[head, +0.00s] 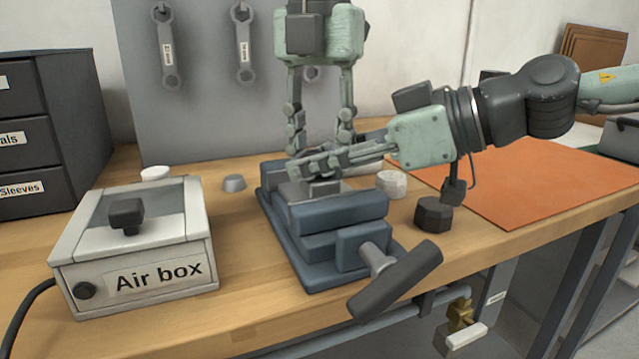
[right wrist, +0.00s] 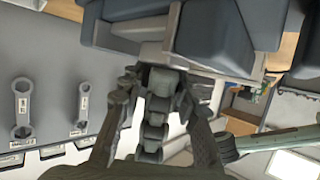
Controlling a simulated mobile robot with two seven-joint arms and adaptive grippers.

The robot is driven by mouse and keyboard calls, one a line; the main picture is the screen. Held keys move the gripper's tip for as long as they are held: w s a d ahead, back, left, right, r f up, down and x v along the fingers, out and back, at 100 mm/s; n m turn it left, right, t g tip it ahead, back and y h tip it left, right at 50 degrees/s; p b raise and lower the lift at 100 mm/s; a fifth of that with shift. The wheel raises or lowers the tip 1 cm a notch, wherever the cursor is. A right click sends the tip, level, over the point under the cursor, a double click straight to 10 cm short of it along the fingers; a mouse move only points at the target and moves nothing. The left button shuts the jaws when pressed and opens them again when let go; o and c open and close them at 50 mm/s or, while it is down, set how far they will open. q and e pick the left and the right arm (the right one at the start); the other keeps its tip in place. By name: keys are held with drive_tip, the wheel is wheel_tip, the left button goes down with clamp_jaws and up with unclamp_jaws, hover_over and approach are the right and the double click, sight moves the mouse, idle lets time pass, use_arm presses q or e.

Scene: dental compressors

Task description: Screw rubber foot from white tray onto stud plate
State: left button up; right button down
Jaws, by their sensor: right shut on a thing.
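A grey-blue vise (head: 335,215) stands mid-bench. A light grey metal plate, seemingly the stud plate (head: 298,191), sits between its jaws; the plate also shows in the right wrist view (right wrist: 150,50). My right gripper (head: 305,168) reaches in from the right, low over the vise, shut on a small grey part (head: 324,187) at the plate. Its fingers hide most of that part, and I cannot tell whether it is the rubber foot. My left gripper (head: 320,140) points down from above, its fingers apart, just behind the right gripper's fingers. A white tray cannot be made out clearly.
An air box (head: 140,245) stands at left. A white knob (head: 391,183) and a dark knob (head: 433,213) lie right of the vise; a grey cone (head: 234,183) lies left. The vise handle (head: 395,280) juts over the front edge. An orange mat (head: 530,180) lies clear at right.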

use_arm(q)
drive_tip(key=c, duration=0.5)
drive_tip(key=o, duration=1.1)
drive_tip(key=shift+r, duration=2.3)
drive_tip(key=shift+c, duration=0.4)
wheel_tip(320, 180, up, 4)
drive_tip(key=shift+f, duration=0.25)
drive_tip(key=shift+f, duration=0.1)
